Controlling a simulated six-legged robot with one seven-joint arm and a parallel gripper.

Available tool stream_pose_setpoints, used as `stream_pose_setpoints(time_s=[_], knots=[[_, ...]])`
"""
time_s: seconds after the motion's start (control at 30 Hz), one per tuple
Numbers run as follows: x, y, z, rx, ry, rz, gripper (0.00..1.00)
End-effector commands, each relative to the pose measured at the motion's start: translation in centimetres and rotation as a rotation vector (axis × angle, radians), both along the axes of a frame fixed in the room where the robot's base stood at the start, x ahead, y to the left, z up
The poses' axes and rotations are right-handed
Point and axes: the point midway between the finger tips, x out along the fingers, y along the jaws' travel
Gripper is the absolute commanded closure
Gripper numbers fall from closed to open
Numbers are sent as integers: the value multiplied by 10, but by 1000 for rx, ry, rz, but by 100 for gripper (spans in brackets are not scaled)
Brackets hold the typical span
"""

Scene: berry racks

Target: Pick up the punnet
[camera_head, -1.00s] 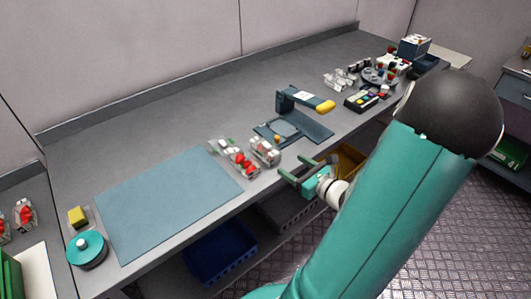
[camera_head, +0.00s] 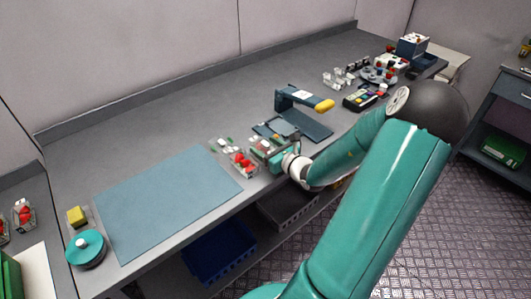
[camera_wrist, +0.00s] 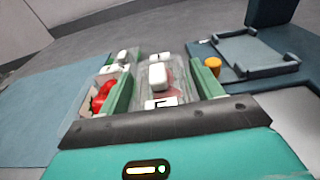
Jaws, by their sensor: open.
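A clear punnet (camera_wrist: 175,80) with a white block on top and a reddish tint inside lies between the two green fingers of my gripper (camera_wrist: 162,72) in the wrist view. The fingers are apart, one on each side of it; I cannot tell whether they touch it. In the head view my gripper (camera_head: 267,149) is over the bench and mostly hides this punnet. A second clear punnet with red berries (camera_wrist: 101,97) sits just outside the left finger. It also shows in the head view (camera_head: 243,163), left of my gripper.
A dark blue scale-like stand (camera_head: 300,112) with a yellow end is just behind my gripper. A blue mat (camera_head: 165,200) covers the bench to the left. A keypad device (camera_head: 360,101) and several small items are at the right. Crates stand below the bench edge.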

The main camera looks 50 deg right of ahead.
Motion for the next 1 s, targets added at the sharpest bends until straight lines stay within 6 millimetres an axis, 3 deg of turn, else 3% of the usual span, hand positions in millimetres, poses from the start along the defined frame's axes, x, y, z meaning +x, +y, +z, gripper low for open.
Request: stream_pose_setpoints(time_s=[0.27,0.47,1.0], knots=[[5,0,-1,0,1,0,35],[5,0,-1,0,1,0,71],[9,-3,10,-5,1,3,71]])
